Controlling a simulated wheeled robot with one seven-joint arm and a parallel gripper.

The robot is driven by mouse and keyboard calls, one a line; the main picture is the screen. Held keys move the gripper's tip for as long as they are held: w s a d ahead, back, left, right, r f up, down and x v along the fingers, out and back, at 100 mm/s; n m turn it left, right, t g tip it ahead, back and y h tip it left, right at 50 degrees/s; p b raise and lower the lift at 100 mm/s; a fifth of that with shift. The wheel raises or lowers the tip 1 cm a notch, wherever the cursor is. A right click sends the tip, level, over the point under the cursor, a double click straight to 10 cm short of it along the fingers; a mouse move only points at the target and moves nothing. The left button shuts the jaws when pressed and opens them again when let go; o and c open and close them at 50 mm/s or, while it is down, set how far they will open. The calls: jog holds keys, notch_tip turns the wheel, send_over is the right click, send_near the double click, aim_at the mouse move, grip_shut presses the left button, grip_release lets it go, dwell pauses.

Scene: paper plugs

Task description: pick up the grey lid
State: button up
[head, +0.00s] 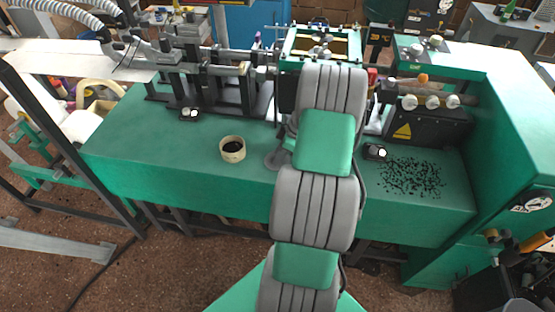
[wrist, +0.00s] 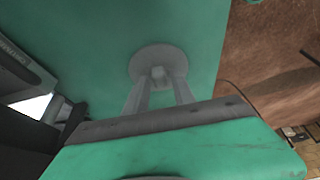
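The grey lid (wrist: 150,57) is a flat round disc with a small raised knob in its middle, lying on the green bench top. In the head view only its left part (head: 272,161) shows, beside my arm, which hides the rest. My gripper (wrist: 159,84) is over the lid in the wrist view. Its two grey fingers stand apart, one on each side of the knob, with a narrow gap showing between them. I cannot tell whether the fingertips touch the knob. In the head view my arm hides the gripper.
A cream cup (head: 232,149) with dark contents stands left of the lid on the green bench (head: 150,150). Small black plugs (head: 410,177) lie scattered at the right. A black machine block (head: 430,130) and rails stand along the back. The bench's front left is clear.

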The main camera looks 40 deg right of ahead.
grip_shut()
dwell(0.4)
